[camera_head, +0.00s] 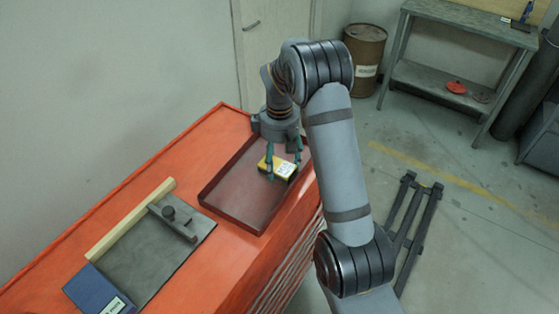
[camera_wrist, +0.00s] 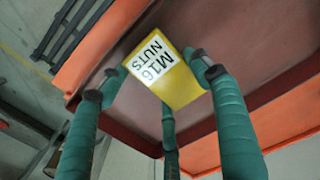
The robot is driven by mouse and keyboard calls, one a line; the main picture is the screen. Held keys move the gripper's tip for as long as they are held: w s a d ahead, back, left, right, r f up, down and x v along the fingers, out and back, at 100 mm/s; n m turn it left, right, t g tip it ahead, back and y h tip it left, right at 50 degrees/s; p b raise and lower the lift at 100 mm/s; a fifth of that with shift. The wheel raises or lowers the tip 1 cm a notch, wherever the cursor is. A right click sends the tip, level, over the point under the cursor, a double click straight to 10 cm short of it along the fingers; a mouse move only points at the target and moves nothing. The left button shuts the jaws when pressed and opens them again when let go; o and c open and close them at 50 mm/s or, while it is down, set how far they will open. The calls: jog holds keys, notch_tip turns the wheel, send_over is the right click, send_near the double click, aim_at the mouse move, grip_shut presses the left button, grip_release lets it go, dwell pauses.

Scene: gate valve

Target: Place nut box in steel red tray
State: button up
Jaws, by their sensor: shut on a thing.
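The nut box (camera_head: 279,167) is yellow with a white label. In the wrist view the nut box (camera_wrist: 168,72) shows the label "M16 NUTS". My gripper (camera_head: 284,163) has green fingers and is shut on the nut box. In the wrist view the fingers of my gripper (camera_wrist: 160,95) sit around the box, with a third finger behind it. The dark red steel tray (camera_head: 232,198) lies on the orange bench top. The box is over the right part of the tray, inside its outline as seen from the head. I cannot tell whether the box touches the tray floor.
The orange bench (camera_head: 95,213) carries a grey plate (camera_head: 160,262) with a wooden strip (camera_head: 130,219), a dark metal tool (camera_head: 178,220) and a blue box (camera_head: 98,290) on the left. A wall runs behind the bench. My arm passes over the bench's right edge.

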aim_at(280, 163)
jog(key=shift+f, duration=0.15)
jog(key=o, duration=1.5)
jog(key=shift+o, duration=0.4)
notch_tip(280, 163, up, 12)
jog(key=shift+r, duration=0.2)
